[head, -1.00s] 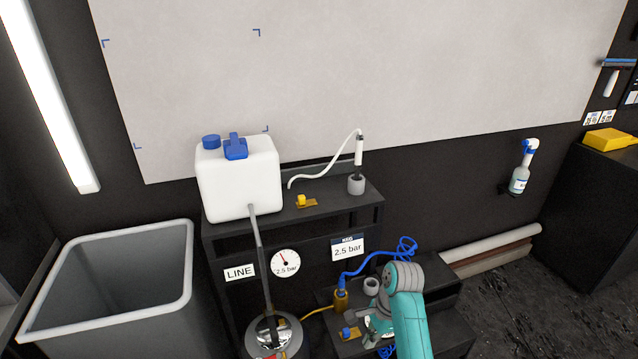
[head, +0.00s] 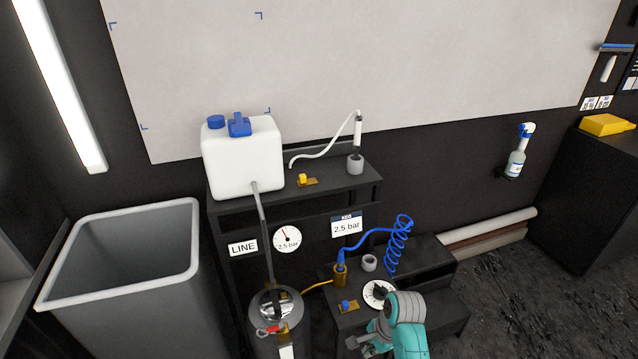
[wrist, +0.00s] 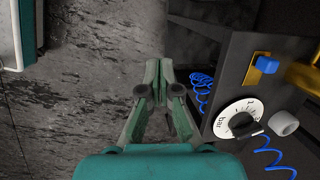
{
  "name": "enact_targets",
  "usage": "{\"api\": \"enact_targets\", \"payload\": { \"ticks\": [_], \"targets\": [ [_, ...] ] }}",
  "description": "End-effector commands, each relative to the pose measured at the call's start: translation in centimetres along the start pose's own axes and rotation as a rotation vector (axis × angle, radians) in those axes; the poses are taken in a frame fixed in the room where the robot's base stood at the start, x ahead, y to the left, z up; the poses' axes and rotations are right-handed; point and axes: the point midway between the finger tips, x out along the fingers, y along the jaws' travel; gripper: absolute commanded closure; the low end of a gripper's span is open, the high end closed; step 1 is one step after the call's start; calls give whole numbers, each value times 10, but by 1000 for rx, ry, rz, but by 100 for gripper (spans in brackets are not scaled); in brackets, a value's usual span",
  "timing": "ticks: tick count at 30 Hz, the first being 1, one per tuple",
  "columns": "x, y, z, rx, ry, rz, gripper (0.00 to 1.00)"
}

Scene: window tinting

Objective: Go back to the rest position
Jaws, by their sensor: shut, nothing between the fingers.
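My gripper (wrist: 162,85) shows in the wrist view with its two fingers together and nothing between them. It points down over bare dark floor, just left of the black stepped stand. In the head view my gripper (head: 357,345) is low in the picture, partly hidden by my teal wrist, in front of the stand's lower step. The bar dial (head: 378,293) sits on that step, above and right of my gripper. The dial also shows in the wrist view (wrist: 238,118), right of the fingers and apart from them.
A blue coiled hose (head: 397,245) and a grey ring cup (head: 369,263) are near the dial. A blue-button switch (head: 347,306) is close to my gripper. A metal keg (head: 276,303) stands to the left, with a grey bin (head: 120,285) beyond. Floor at right is open.

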Motion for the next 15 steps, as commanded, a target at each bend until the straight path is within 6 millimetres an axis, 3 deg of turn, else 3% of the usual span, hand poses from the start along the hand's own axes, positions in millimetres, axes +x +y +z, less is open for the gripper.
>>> {"api": "enact_targets", "payload": {
  "ticks": [9,15],
  "targets": [
    [54,73,10,-155,106,-148,100],
    [70,125,20,-278,207,-247,100]
  ]
}}
